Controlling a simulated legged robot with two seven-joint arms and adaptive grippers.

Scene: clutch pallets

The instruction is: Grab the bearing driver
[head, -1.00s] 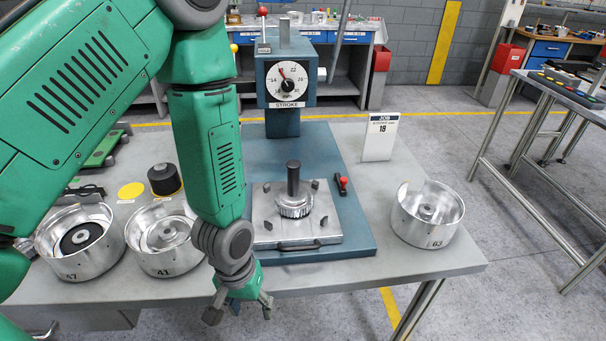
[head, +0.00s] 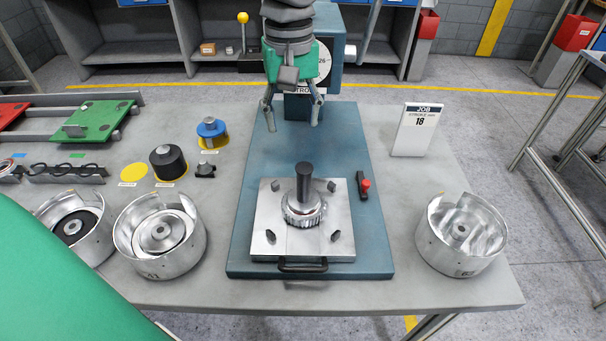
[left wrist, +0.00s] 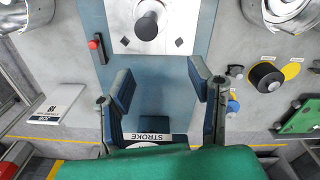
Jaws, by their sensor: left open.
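A black upright handle on a toothed silver base (head: 303,187), which looks like the bearing driver, stands on the square metal plate (head: 262,215) of the blue press. The handle (left wrist: 147,25) also shows at the top of the left wrist view. My left gripper (head: 292,116) hangs over the back of the press base, in front of the dial, with its fingers apart and empty. It is behind and above the handle, not touching it. In the left wrist view my open fingers (left wrist: 162,84) frame bare blue base. My right gripper is not in view.
Silver housings (head: 160,235) stand at the left and another (head: 461,235) at the right. A black puck (head: 168,162) and a blue knob (head: 210,130) sit left of the press. A red-tipped switch (head: 364,185) and a job card (head: 414,130) are at the right.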

